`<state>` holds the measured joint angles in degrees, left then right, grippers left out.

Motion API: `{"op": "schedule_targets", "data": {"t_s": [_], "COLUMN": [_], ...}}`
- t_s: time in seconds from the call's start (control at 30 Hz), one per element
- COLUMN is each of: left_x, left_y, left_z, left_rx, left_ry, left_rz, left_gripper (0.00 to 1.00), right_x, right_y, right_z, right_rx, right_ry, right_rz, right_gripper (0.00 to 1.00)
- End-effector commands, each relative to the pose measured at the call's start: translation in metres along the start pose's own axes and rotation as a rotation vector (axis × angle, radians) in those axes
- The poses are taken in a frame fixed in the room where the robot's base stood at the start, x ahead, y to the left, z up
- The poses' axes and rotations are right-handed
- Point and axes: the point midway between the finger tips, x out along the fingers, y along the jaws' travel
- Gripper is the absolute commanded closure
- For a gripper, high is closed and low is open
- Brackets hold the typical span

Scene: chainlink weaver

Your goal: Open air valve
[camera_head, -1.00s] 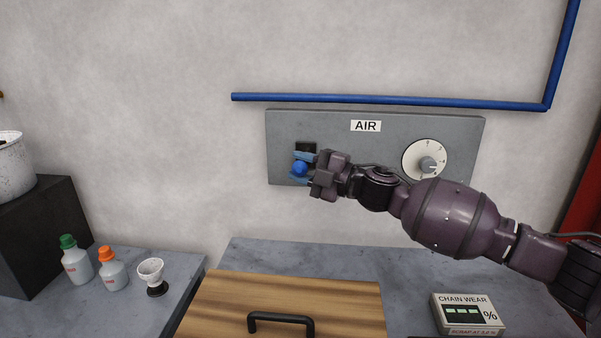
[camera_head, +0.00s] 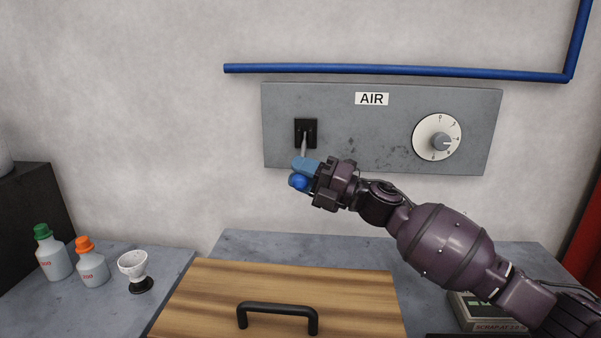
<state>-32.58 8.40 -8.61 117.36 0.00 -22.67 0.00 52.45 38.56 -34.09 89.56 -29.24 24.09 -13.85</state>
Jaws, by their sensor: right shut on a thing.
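The grey air panel (camera_head: 375,105), labelled AIR, is on the wall. At its left is a black slotted plate (camera_head: 312,132) with a metal lever (camera_head: 304,147) that points down and ends in a blue ball knob (camera_head: 298,182). My right gripper (camera_head: 303,173) is shut on the blue knob, its blue fingertips around it, just in front of the panel's lower left edge. The fingers partly hide the knob and the lever's lower end. My left gripper is not in view.
A white dial (camera_head: 437,137) is on the panel's right. A blue pipe (camera_head: 400,72) runs above. Below are a wooden board (camera_head: 220,300) with a black handle (camera_head: 277,308), two capped bottles (camera_head: 52,256) (camera_head: 91,266) and a small white cup (camera_head: 133,265). A display box (camera_head: 475,312) is partly behind my right arm.

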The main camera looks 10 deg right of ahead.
Motion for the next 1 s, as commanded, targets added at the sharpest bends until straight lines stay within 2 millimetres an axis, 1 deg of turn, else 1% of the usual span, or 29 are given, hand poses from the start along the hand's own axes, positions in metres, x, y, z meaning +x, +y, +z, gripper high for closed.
{"op": "schedule_targets", "data": {"t_s": [0.2,0.67,0.7,0.83,0.87,1.0], "left_x": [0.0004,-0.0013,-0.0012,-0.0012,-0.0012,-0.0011], "left_y": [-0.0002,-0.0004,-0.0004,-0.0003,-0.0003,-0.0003], "left_z": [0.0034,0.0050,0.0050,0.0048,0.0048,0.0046], "left_rx": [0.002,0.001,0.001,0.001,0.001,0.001], "left_ry": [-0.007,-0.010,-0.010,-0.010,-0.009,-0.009], "left_rz": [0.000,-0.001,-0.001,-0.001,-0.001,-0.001], "left_gripper": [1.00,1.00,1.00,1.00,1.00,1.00], "right_x": [-0.0007,-0.0007,-0.0007,-0.0007,-0.0007,-0.0006], "right_y": [-0.0052,-0.0057,-0.0057,-0.0056,-0.0055,-0.0055], "right_z": [0.0019,0.0024,0.0024,0.0022,0.0022,0.0021], "right_rx": [0.001,0.001,0.001,0.001,0.001,0.001], "right_ry": [-0.002,-0.002,-0.002,-0.002,-0.002,-0.001], "right_rz": [0.000,0.000,0.000,0.000,0.000,0.000], "right_gripper": [1.00,1.00,0.64,0.44,0.41,0.41]}}
